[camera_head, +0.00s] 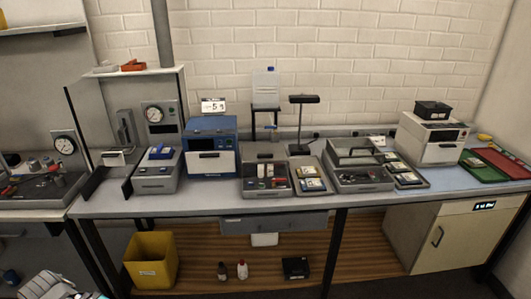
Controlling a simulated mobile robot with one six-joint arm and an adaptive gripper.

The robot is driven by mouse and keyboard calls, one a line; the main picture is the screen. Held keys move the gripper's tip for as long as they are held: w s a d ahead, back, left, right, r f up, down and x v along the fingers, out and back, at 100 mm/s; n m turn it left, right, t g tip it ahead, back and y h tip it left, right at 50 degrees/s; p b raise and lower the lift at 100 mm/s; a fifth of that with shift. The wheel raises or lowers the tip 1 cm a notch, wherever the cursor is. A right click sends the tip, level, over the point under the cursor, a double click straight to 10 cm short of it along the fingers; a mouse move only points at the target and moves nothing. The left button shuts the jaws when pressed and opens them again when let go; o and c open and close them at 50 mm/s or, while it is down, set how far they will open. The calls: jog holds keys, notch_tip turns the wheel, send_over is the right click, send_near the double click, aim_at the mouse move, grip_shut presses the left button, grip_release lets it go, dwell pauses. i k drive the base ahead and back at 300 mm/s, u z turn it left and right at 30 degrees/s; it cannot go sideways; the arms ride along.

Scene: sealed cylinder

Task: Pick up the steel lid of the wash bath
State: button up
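A grey metal unit (362,180) stands on the bench right of centre. Its raised top (355,150) looks like a grey lid with a handle; it seems to sit closed over the unit. I cannot tell for sure that this is the steel lid of the wash bath. A second grey unit (264,190), left of it, holds small items in an open front tray; its back part looks covered. A pale grey mechanical part, likely of my own arm, shows at the lower left corner, well away from both units. No gripper fingers can be made out.
A blue oven-like device (211,155) and a white machine (432,140) flank the units. A small tray (311,180) lies between them, and a black stand (303,112) rises behind. Red (505,161) and green (480,173) trays lie far right. A narrow front strip of bench is clear.

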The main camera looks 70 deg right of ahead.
aim_at(264, 150)
jog(key=z, duration=0.1)
jog(key=k, duration=1.2)
jog(key=z, duration=1.95)
jog(key=i, duration=0.85)
jog(key=z, duration=0.05)
